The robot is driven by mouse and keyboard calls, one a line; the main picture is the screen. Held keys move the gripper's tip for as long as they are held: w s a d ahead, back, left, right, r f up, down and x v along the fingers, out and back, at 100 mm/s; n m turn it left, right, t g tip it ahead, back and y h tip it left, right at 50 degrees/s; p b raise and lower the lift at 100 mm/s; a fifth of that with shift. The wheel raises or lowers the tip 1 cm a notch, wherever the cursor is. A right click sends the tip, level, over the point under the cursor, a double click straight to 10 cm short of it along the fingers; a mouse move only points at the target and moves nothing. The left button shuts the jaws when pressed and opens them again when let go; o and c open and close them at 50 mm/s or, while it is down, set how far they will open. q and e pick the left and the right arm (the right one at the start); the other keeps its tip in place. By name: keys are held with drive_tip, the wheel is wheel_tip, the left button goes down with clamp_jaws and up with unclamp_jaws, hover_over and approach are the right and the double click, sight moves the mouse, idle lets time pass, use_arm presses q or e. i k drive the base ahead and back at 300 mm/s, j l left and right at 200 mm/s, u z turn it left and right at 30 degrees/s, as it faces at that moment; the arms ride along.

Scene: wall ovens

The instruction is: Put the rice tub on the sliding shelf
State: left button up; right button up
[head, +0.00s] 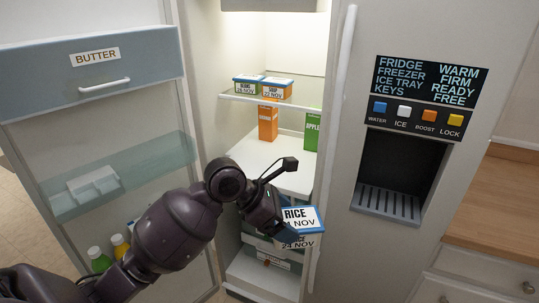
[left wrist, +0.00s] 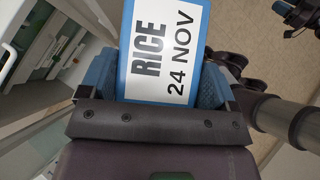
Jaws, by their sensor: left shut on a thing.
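The rice tub (head: 301,219) is white with a blue lid, labelled RICE 24 NOV. My left gripper (head: 279,222) is shut on it and holds it in front of the open fridge, low and near its right side. The tub's label fills the top of the left wrist view (left wrist: 165,50), between blue finger pads. A white shelf (head: 289,180) in the fridge sits at mid height, behind and above the tub; it appears to be the sliding shelf. My arm hides part of it. A dark part with blue at the left wrist view's upper right corner looks like my right gripper (left wrist: 301,12); its jaws are unclear.
Beans (head: 248,85) and soup (head: 278,89) tubs stand on the upper shelf. An orange carton (head: 268,120) and a green apple carton (head: 312,130) stand at the back of the white shelf. The open fridge door (head: 110,140) is left, the closed freezer door (head: 345,225) right.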

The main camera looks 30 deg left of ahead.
sight(270, 168)
drive_tip(key=i+l+u, duration=0.6)
drive_tip(key=l+u, duration=0.2)
drive_tip(key=i+l, duration=0.3)
drive_tip(key=i, duration=0.15)
